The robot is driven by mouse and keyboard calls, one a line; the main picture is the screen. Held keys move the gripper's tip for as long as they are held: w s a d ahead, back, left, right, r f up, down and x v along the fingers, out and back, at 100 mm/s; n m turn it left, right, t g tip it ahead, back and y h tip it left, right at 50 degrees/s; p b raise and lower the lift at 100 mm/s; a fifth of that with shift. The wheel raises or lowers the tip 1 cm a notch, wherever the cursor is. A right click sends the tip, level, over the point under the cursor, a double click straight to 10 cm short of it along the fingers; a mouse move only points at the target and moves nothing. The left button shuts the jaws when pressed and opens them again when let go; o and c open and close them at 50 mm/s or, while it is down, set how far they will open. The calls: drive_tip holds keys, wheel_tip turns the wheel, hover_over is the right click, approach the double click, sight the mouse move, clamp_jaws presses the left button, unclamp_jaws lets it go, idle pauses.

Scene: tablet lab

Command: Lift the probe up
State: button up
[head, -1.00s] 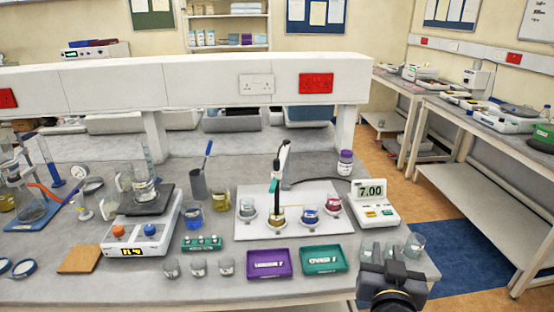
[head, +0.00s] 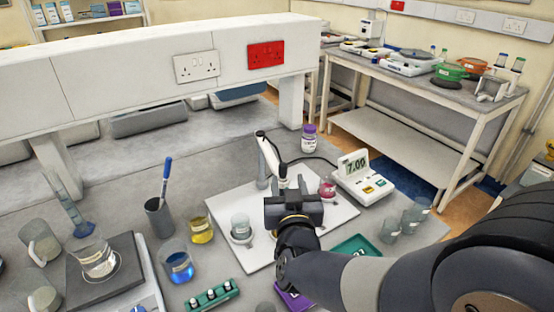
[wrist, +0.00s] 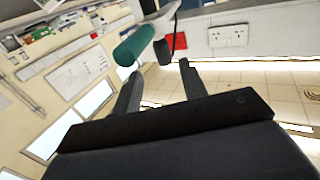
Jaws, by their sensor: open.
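The probe (head: 283,171) hangs from the slanted arm of a stand (head: 268,150) on a white board. In the head view my gripper (head: 291,190) is in front of it and hides its lower part. The wrist view shows a green cylinder (wrist: 134,46), apparently part of the probe, with a dark piece beside it. It lies beyond my open fingers (wrist: 159,74), toward the left finger, and nothing is gripped. Contact cannot be told. The meter (head: 365,180) reads 7.00.
On the white board (head: 220,207) stand a pale cup (head: 241,226) and a pink cup (head: 327,190). Yellow (head: 201,229) and blue (head: 177,262) beakers stand to the left. A purple-capped bottle (head: 308,138) is behind. Empty glasses (head: 414,215) stand at right.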

sight(283, 169)
drive_tip(key=w, duration=0.2)
drive_tip(key=w+a+p, duration=0.1)
drive_tip(key=w, duration=0.5)
drive_tip(key=shift+a+p, duration=0.25)
drive_tip(key=shift+p, duration=0.1)
clamp_jaws()
drive_tip(key=shift+r, duration=0.1)
